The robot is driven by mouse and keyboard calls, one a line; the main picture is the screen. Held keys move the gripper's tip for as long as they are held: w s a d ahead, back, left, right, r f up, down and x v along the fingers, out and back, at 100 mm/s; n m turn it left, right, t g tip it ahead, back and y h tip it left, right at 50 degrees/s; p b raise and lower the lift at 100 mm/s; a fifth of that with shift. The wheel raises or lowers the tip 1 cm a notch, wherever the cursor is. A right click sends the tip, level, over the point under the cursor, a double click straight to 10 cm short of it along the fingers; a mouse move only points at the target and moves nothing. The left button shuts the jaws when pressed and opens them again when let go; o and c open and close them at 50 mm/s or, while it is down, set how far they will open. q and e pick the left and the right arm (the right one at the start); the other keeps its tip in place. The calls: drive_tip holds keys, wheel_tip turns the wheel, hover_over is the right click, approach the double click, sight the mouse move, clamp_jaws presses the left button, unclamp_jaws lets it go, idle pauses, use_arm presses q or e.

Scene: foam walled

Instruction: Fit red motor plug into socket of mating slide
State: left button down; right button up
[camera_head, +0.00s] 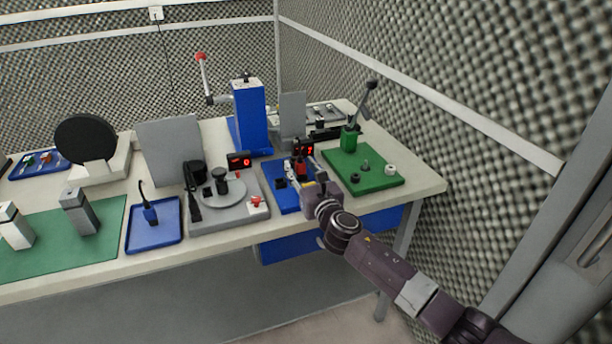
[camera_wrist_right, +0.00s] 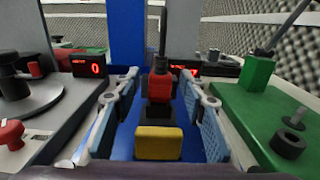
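The red motor plug (camera_wrist_right: 160,84) stands upright on or in a black block (camera_wrist_right: 158,113), with a dark stem rising from its top. It also shows small in the head view (camera_head: 301,169), over a blue base (camera_head: 287,201). A yellow block (camera_wrist_right: 158,143) is in front of the black block in the wrist view. My right gripper (camera_wrist_right: 160,98) is open; its two blue-padded fingers are on either side of the plug, with gaps visible on both sides. In the head view my right gripper (camera_head: 305,182) hides part of the blue base. Whether the plug is seated cannot be told. My left gripper is out of view.
A grey turntable fixture (camera_head: 228,215) with a red display stands left of the blue base. A green lever fixture (camera_head: 384,182) stands right. A blue press column (camera_head: 252,117) rises behind. A blue tray (camera_head: 136,238) with a small plug is farther left.

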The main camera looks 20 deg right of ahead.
drive_tip(key=s, duration=1.1)
drive_tip(key=shift+s+d, duration=0.2)
drive_tip(key=shift+s, duration=0.2)
